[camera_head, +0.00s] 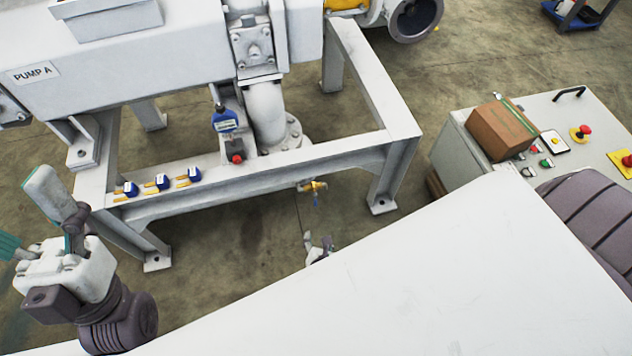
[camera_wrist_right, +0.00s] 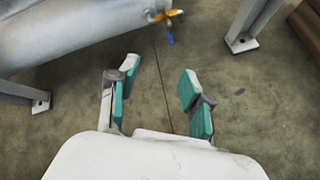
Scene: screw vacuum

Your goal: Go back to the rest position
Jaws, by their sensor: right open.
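My right gripper (camera_head: 318,240) shows only as small fingertips past the edge of a large white part of my own body, which hides the rest. In the right wrist view my right gripper (camera_wrist_right: 157,82) is open, its teal-padded fingers apart with bare floor between them. My left gripper (camera_head: 24,212) is at the left edge of the head view. Its two fingers are spread, one pointing up and one pointing left, with nothing between them.
A white pump frame (camera_head: 270,178) carries blue-and-yellow items (camera_head: 161,182) and a small yellow valve (camera_head: 313,187). The valve (camera_wrist_right: 165,15) is ahead of the right gripper. A control cabinet (camera_head: 462,160) with a brown box (camera_head: 500,130) stands right. Floor (camera_head: 250,240) before the frame is clear.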

